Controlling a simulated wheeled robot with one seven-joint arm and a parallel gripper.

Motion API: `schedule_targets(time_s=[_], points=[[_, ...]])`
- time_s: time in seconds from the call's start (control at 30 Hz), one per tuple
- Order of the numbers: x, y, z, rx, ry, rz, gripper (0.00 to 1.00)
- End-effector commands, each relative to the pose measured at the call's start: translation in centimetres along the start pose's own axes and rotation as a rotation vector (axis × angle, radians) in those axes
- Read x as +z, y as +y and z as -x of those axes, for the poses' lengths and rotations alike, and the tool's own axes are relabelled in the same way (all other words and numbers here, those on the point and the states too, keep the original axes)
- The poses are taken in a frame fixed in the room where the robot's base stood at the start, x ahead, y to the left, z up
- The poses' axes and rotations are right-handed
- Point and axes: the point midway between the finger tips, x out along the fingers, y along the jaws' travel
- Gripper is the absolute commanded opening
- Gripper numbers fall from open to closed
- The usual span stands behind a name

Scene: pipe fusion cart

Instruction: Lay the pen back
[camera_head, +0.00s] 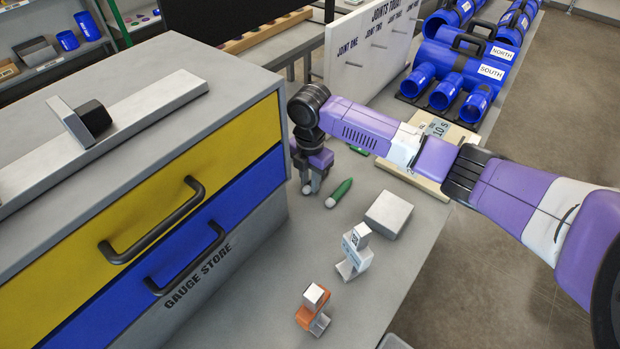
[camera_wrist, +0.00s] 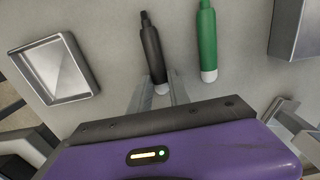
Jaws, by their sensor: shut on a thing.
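In the head view my gripper (camera_head: 309,184) points down close to the worktop beside the drawer cabinet. The green pen (camera_head: 342,190) lies just right of it. The black pen is mostly hidden there by my gripper. Whether it touches the worktop is unclear.
A shallow metal tray (camera_wrist: 54,68) lies left of the pens in the wrist view. A grey block (camera_head: 388,212), a grey-white gauge (camera_head: 354,258) and an orange tool (camera_head: 311,312) stand nearer on the worktop. The gauge cabinet (camera_head: 225,165) closely borders the left side.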

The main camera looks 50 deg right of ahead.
Motion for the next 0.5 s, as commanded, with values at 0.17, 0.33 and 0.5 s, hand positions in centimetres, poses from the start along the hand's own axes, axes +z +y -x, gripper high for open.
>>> schedule_targets(time_s=[0.17,0.33,0.5], points=[[-0.02,-0.01,-0.07,0.0,0.0,0.0,0.44],[-0.01,0.0,-0.04,0.0,0.0,0.0,0.44],[0.02,0.01,-0.2,0.0,0.0,0.0,0.44]])
